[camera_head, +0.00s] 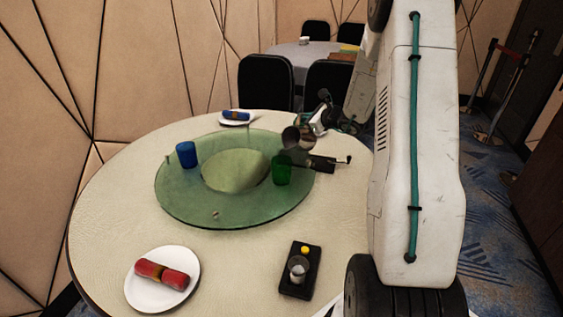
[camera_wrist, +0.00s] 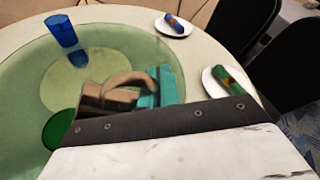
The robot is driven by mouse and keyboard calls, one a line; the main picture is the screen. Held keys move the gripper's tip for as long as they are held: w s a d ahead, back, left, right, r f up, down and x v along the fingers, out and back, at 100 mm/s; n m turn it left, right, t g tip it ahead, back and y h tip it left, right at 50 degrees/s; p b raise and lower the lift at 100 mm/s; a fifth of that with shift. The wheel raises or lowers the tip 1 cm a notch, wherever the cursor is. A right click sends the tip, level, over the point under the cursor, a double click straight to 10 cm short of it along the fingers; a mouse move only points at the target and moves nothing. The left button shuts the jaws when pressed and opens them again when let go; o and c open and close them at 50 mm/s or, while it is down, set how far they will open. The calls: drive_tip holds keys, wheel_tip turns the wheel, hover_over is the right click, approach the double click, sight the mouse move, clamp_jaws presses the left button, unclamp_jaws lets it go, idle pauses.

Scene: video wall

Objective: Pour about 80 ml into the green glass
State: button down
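The green glass (camera_head: 282,169) stands upright on the right part of the green glass turntable (camera_head: 185,208). Its rounded green shape also shows in the wrist view (camera_wrist: 58,128), partly cut off by my wrist. My gripper (camera_head: 325,117) is right of and above it, holding a brownish metallic jug (camera_head: 306,138). The jug looks tilted, its dark mouth toward the left, just above the green glass. In the wrist view the jug's curved brown handle (camera_wrist: 128,80) lies at the teal finger pads, and the fingers look shut on it. No stream or liquid level can be made out.
A blue glass (camera_head: 186,154) stands on the turntable's left. A plate with a red roll (camera_head: 162,274) and a black tray (camera_head: 311,267) with a small metal pot are at the front. A plate with a blue roll (camera_head: 236,115) is at the back. Chairs (camera_head: 265,82) stand behind.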

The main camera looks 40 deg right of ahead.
drive_tip(key=shift+s+a+r+n, duration=0.1)
drive_tip(key=shift+a+r+n, duration=0.1)
drive_tip(key=shift+a+n, duration=0.15)
drive_tip(key=shift+s+a+r+n+h+b, duration=0.1)
drive_tip(key=shift+a+r+n+h+b, duration=0.15)
drive_tip(key=shift+r+n+h+b, duration=0.1)
drive_tip(key=shift+s+a+r+n+t+b, duration=0.1)
drive_tip(key=shift+a+r+n+t+b, duration=0.2)
drive_tip(key=shift+r, duration=0.1)
idle(0.3)
drive_tip(key=shift+s+a+r+n+h+b, duration=0.2)
drive_tip(key=shift+a+r+n+b, duration=0.15)
drive_tip(key=shift+a+b, duration=0.35)
drive_tip(key=shift+s+a+r+n+h+b, duration=0.15)
drive_tip(key=shift+a+r+n+b, duration=0.25)
drive_tip(key=shift+b, duration=0.45)
idle(1.1)
drive_tip(key=shift+d+f, duration=0.1)
drive_tip(key=d+f+m, duration=0.1)
drive_tip(key=d, duration=0.1)
drive_tip(key=w+d+f+m+y, duration=0.1)
drive_tip(key=d+f, duration=0.1)
drive_tip(key=shift+m, duration=0.25)
drive_tip(key=shift+w+d+f+m+g+p, duration=0.15)
drive_tip(key=shift+d+m+g+p, duration=0.2)
drive_tip(key=shift+m, duration=0.35)
drive_tip(key=shift+d+f+y, duration=0.1)
drive_tip(key=shift+f+y, duration=0.1)
drive_tip(key=shift+y, duration=0.1)
